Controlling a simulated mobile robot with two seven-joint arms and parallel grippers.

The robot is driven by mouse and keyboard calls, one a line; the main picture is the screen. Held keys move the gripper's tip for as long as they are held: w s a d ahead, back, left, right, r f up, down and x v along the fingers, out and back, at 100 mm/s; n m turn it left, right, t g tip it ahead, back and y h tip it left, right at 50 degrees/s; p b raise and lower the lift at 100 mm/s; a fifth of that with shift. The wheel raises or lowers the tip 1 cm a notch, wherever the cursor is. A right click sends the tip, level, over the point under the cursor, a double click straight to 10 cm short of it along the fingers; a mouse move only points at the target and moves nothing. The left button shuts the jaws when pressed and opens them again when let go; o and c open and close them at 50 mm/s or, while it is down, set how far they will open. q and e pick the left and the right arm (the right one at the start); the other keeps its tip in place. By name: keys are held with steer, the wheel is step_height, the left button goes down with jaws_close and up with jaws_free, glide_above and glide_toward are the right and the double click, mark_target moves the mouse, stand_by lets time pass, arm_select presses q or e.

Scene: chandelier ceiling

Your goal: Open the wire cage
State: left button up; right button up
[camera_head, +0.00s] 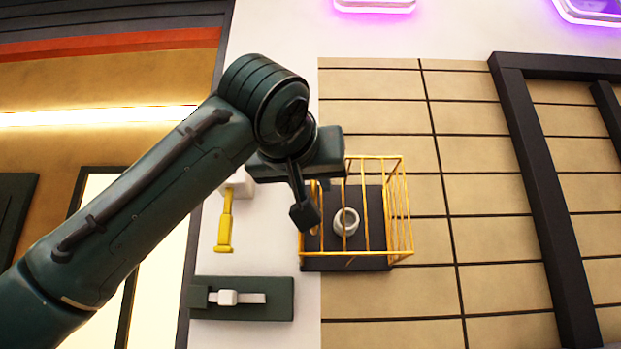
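The wire cage (385,158) has thin yellow-orange bars and a black base panel, and sits right of centre in the head view. A white ring-shaped object (346,222) shows inside it, behind the bars. My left gripper (309,205) is at the cage's left side, with one dark finger overlapping the left bars in the picture. Whether it touches a bar cannot be told. Its other finger is mostly hidden, so its opening is unclear. The gripper body covers the cage's upper left corner. My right gripper is out of view.
A yellow handle (225,222) on a white mount is left of the cage. Below it is a dark green panel (270,312) with a white slider knob (228,297). Tan tiled surface (480,240) right of the cage is clear up to a dark beam (545,200).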

arm_select(q)
jaws_close()
stand_by(0.5)
